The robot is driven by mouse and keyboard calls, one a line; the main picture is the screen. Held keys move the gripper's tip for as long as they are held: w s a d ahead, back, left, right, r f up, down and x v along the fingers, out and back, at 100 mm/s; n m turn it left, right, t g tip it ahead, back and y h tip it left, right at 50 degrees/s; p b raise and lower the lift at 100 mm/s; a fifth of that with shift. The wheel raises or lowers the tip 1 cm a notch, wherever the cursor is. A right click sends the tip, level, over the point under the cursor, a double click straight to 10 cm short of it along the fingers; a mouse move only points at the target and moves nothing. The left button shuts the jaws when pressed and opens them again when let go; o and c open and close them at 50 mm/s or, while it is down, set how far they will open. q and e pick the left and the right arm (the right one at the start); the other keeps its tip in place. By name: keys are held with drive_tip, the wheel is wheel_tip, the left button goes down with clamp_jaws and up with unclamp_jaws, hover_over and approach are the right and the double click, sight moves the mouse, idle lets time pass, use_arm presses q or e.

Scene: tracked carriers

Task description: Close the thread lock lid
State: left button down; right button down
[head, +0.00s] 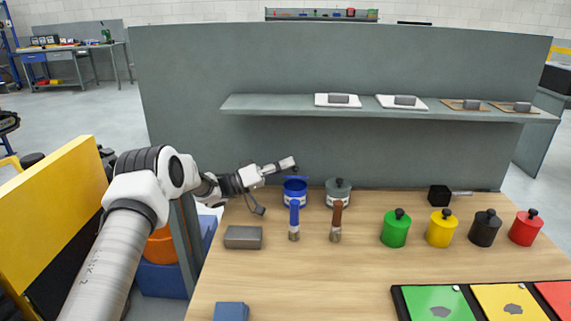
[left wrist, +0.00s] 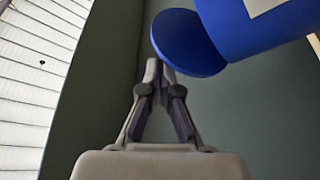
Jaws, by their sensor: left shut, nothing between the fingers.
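A blue pot (head: 295,199) with a pale label stands at the back of the wooden table, against the grey panel. The label is too small to read. Its blue lid (head: 294,178) looks raised from the pot's mouth; the lid's disc also shows in the left wrist view (left wrist: 187,44), tilted against the pot's body (left wrist: 268,28). My left gripper (head: 289,163) is shut and empty, just above the blue pot. In the left wrist view its fingertips (left wrist: 160,70) are beside the disc's edge; I cannot tell whether they touch. My right gripper is not in view.
A grey pot (head: 339,193) with a dark knob stands close right of the blue one. Two brushes, one blue-handled (head: 294,218) and one brown-handled (head: 336,219), are in front. A grey block (head: 243,237) lies left. A shelf (head: 280,104) overhangs the back.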

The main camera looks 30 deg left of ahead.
use_arm(q)
drive_tip(key=shift+s+d+f, duration=0.15)
drive_tip(key=shift+s+f, duration=0.05)
drive_tip(key=shift+s, duration=0.05)
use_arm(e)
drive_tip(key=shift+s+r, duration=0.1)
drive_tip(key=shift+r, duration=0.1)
use_arm(q)
drive_tip(key=shift+s+f, duration=0.1)
drive_tip(key=shift+s, duration=0.05)
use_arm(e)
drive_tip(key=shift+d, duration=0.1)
